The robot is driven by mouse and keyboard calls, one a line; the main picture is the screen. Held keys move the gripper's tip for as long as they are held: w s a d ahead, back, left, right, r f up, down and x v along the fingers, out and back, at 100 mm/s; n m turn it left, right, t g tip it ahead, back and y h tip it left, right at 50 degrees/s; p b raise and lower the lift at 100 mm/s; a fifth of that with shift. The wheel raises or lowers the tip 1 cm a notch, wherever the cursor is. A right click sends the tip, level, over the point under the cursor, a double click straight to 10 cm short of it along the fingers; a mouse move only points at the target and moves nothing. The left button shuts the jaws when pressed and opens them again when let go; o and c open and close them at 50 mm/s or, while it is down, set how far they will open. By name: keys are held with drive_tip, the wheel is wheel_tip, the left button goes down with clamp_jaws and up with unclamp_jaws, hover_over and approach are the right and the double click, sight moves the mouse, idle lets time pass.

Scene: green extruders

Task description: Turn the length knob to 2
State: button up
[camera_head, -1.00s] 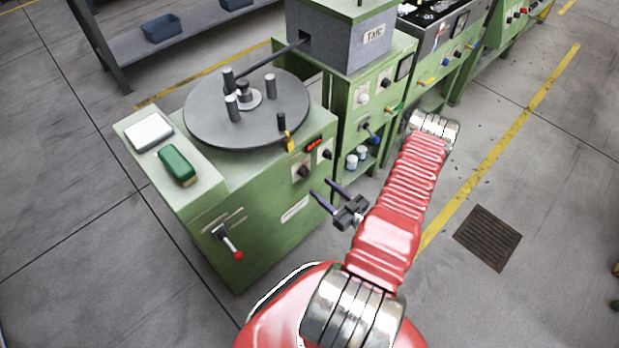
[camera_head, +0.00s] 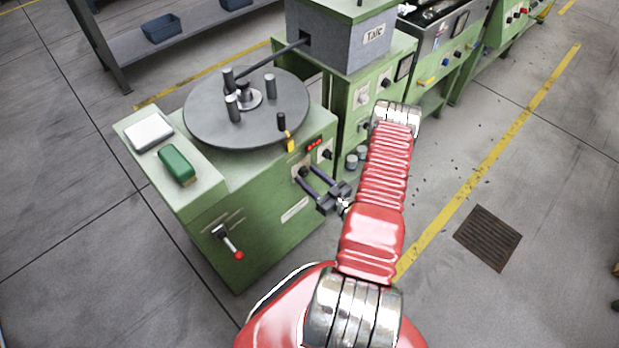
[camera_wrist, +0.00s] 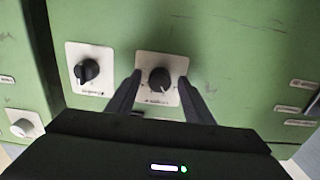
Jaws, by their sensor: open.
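Two black knobs on white plates sit on the green machine's front. In the wrist view one knob (camera_wrist: 160,80) lies between my fingertips, and the other knob (camera_wrist: 87,72) is to its left, outside the fingers. Their plate lettering is too small to read, so I cannot tell which is the length knob. In the head view the fingers reach the panel at the nearer knob (camera_head: 303,172); the other knob (camera_head: 326,155) is up and right. My gripper (camera_wrist: 160,77) is open, one finger on each side of the knob, with gaps visible; contact is not clear.
A red-tipped lever (camera_head: 230,242) sticks out at the machine's lower left. A round turntable (camera_head: 246,108) with upright pegs and a green box (camera_head: 177,165) are on top. A second green machine (camera_head: 345,115) stands behind.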

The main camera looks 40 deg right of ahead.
drive_tip(key=shift+c, duration=0.4)
drive_tip(key=c, duration=1)
drive_tip(key=shift+o, duration=0.2)
drive_tip(key=shift+m, duration=1.2)
drive_tip(key=o, duration=1)
drive_tip(key=shift+o, duration=0.2)
